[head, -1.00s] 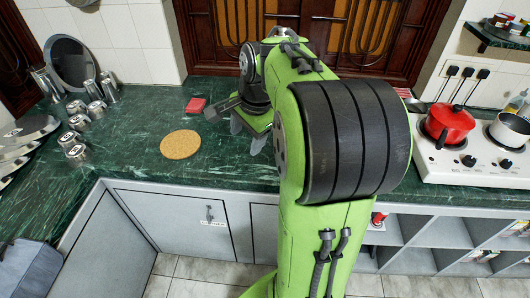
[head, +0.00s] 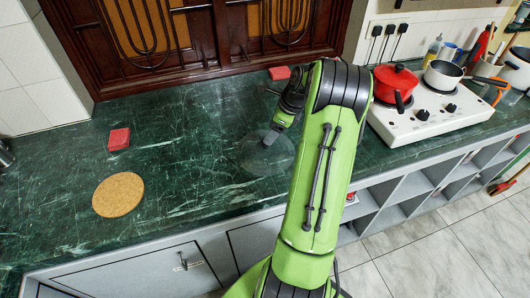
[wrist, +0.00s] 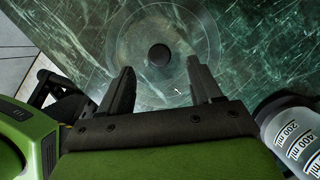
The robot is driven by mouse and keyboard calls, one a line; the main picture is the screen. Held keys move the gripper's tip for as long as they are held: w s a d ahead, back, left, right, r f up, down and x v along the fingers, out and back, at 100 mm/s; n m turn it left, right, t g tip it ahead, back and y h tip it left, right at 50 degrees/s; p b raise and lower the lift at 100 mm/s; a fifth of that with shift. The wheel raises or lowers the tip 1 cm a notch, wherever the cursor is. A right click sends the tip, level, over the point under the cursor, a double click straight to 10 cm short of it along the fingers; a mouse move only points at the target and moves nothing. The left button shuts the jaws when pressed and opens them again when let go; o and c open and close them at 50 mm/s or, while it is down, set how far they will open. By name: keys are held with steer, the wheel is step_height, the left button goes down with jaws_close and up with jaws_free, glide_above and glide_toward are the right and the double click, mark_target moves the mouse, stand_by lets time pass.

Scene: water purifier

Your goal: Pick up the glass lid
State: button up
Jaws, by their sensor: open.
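The glass lid is a clear round disc with a dark knob. In the head view the lid (head: 276,158) lies on the green counter at the middle, partly covered by my gripper (head: 270,137). In the wrist view the lid (wrist: 205,32) shows as a faint clear ring, with its dark knob (wrist: 158,56) near the top middle. My gripper (wrist: 160,72) is open and empty there. Its two fingers point towards the lid, with the knob between their lines and slightly beyond the tips. I cannot tell the height of the fingers above the lid.
A round cork mat (head: 118,195) and a red block (head: 119,139) lie to the left. A white stove (head: 430,118) with a red pot (head: 396,83) stands to the right. A container with ml marks (wrist: 292,135) is close at the wrist view's lower right.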

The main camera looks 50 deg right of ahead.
mark_target(265, 147)
steer(key=b+x, duration=0.1)
steer(key=x, duration=0.3)
steer(key=shift+w+f+b, duration=0.15)
steer(key=shift+f+b, duration=0.2)
steer(key=shift+f, duration=0.05)
steer(key=shift+r, duration=0.15)
steer(key=shift+c, duration=0.7)
jaws_close()
